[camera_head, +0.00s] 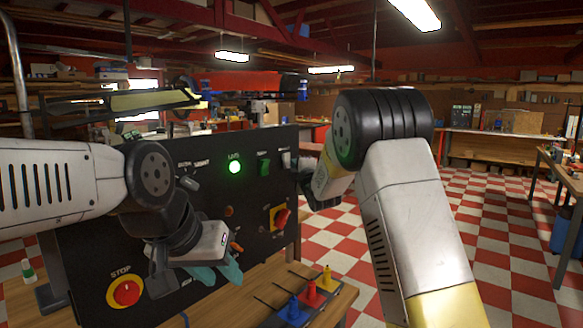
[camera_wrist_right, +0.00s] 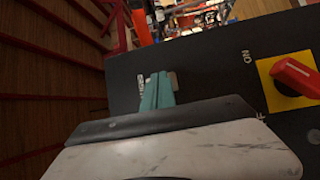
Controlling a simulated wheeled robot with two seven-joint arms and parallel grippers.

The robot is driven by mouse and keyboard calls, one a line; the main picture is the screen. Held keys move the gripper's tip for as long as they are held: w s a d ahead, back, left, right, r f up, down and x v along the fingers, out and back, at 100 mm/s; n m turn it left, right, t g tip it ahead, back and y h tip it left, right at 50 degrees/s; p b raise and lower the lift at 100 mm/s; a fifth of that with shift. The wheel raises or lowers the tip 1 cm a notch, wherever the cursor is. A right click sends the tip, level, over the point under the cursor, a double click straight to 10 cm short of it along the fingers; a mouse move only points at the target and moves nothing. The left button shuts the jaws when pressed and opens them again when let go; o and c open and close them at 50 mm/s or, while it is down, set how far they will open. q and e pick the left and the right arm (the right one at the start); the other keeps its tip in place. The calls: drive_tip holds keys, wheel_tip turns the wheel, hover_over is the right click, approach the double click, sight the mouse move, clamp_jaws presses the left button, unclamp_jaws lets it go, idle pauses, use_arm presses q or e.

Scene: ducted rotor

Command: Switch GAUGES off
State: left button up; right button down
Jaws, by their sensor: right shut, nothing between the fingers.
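The black control panel (camera_head: 160,245) stands on a wooden bench. At its upper right is a pale switch (camera_head: 286,159) whose label I cannot read; I cannot confirm that it is GAUGES. My right gripper (camera_wrist_right: 157,92) is shut and empty, its teal fingertips close to the panel's edge. In the head view the right fingers are hidden. My left gripper (camera_head: 217,273) hangs before the lower panel with teal fingers; its opening is unclear.
A red rotary switch on yellow (camera_head: 281,217) sits below, a red STOP button (camera_head: 126,292) lower left.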

drive_tip(key=shift+w+a+f, duration=0.2)
drive_tip(key=shift+w+a, duration=0.05)
drive_tip(key=shift+a, duration=0.1)
idle(0.7)
drive_tip(key=shift+s+d+r, duration=0.1)
drive_tip(key=shift+d, duration=0.05)
idle(0.3)
drive_tip(key=shift+s+d+r, duration=0.3)
drive_tip(key=shift+s+d, duration=0.1)
drive_tip(key=shift+d, duration=0.1)
drive_tip(key=s+d, duration=0.1)
drive_tip(key=d+r, duration=0.1)
drive_tip(key=s+d+r, duration=0.1)
drive_tip(key=shift+s+d, duration=0.3)
drive_tip(key=shift+d, duration=0.05)
idle(0.4)
